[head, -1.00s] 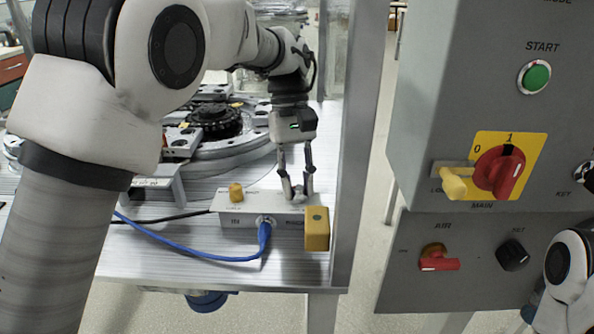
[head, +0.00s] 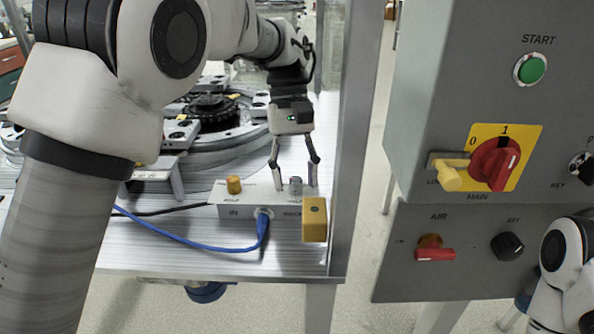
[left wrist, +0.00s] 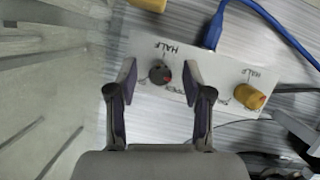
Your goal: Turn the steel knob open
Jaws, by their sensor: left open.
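The steel knob (head: 296,186) is a small grey cylinder on top of the pale valve box (head: 240,211), near its right end. In the left wrist view the knob (left wrist: 160,73) looks dark from above, with a small red mark and a HALF label beside it. My left gripper (head: 296,179) points down over the box, open, with one finger on each side of the knob. In the left wrist view gaps show between the knob and both fingers of the left gripper (left wrist: 160,82). My right arm shows at the lower right; its gripper is out of view.
A yellow knob (head: 234,185) stands at the box's left end. A yellow block (head: 315,219) sits at its front right corner. A blue cable (head: 190,243) leaves the front. A metal post (head: 347,140) rises close right, before the grey control panel (head: 450,130).

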